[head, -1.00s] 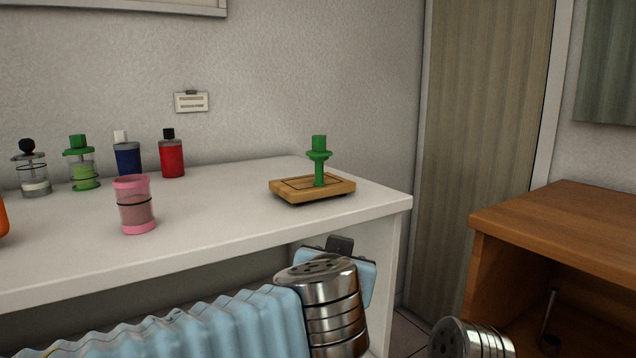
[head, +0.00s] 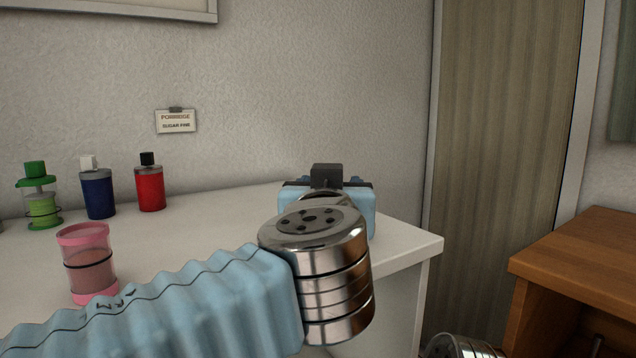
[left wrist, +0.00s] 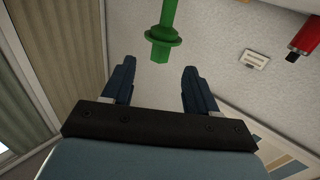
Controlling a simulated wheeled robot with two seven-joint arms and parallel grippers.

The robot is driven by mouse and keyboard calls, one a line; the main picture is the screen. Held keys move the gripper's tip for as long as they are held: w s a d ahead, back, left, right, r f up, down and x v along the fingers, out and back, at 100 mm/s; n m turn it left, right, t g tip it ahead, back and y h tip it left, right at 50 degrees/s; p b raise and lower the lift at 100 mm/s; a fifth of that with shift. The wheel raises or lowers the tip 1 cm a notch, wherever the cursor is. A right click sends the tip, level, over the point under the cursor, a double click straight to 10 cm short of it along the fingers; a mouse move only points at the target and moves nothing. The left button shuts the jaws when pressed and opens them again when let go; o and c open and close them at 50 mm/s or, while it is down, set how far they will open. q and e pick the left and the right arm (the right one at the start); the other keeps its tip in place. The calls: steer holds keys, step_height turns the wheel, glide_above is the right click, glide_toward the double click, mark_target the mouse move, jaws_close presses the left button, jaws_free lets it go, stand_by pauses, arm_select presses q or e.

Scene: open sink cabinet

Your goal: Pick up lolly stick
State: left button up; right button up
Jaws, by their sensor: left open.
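A green lolly stick (left wrist: 165,35) with a round collar and a squared end shows at the top of the left wrist view, which is upside down. My left gripper (left wrist: 158,80) is open and empty. The green stick lines up with the gap between its fingers, apart from both and just beyond the tips. In the head view my left arm and gripper body hide the stick and the wooden tray under it. My right gripper is out of view.
On the white counter (head: 215,215) stand a pink jar (head: 88,265), a red bottle (head: 150,185), a blue bottle (head: 97,190) and a green-topped jar (head: 40,200). A wall label (head: 176,121) hangs behind. A brown wooden cabinet (head: 580,250) stands at right.

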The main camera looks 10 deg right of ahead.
arm_select(q)
steer(key=p+x, duration=0.2)
steer(key=x, duration=0.5)
steer(key=shift+r+p, duration=0.15)
steer(key=shift+p, duration=0.2)
steer(key=shift+w+d, duration=0.15)
steer(key=shift+w, duration=0.25)
steer(key=c, duration=1)
